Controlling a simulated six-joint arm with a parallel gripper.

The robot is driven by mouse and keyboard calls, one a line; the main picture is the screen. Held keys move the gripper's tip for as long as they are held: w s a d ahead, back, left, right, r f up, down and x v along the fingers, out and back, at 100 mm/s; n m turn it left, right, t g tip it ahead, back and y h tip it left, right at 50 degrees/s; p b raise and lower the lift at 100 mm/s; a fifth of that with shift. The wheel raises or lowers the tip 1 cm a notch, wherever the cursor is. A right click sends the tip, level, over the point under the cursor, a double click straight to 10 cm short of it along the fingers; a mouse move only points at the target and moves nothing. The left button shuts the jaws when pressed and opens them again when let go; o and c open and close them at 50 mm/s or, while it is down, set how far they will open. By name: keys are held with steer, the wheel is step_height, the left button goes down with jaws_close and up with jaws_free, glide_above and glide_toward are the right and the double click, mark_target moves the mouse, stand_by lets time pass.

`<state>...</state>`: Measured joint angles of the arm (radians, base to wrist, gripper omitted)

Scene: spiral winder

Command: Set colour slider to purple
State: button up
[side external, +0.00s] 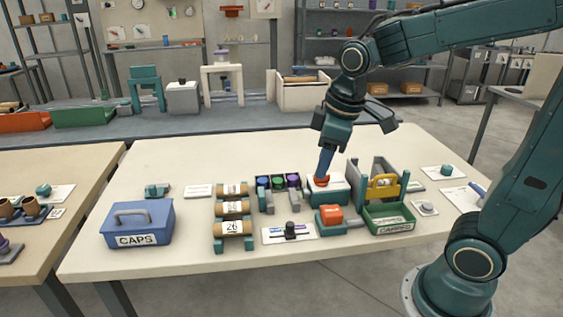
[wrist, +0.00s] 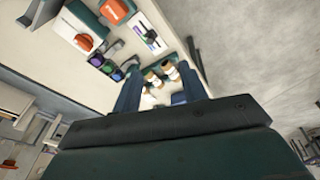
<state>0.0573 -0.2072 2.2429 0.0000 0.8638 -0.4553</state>
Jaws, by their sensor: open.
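The colour slider is a white plate (side external: 270,236) near the front of the table, with a black knob (side external: 292,230) around the middle of its dark track. A bluish-purple mark shows beside the knob; the other colours are too small to tell. The slider plate also shows in the wrist view (wrist: 148,34), top centre. My gripper (side external: 323,177) points down just over the red knob of a white box, behind and right of the slider. I cannot tell whether it touches that knob. In the wrist view its two fingers (wrist: 160,88) are apart with nothing held.
The white box with red knob (side external: 338,190) stands under my gripper. An orange block on a teal base (side external: 331,215) is right of the slider. Green, blue and purple buttons (side external: 278,182) and labelled rolls (side external: 232,208) stand behind and left. A blue CAPS box (side external: 138,222) is far left.

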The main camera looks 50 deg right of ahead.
mark_target(290, 223)
steer(key=w+d+f+n+g, duration=0.2)
steer(key=w+f+n, duration=0.2)
steer(key=w+f, duration=0.5)
steer(key=shift+w+d+f+g, duration=0.4)
steer(key=shift+f, duration=0.5)
steer(key=shift+f, duration=0.15)
step_height(290, 223, down, 14)
steer(key=shift+r, duration=0.25)
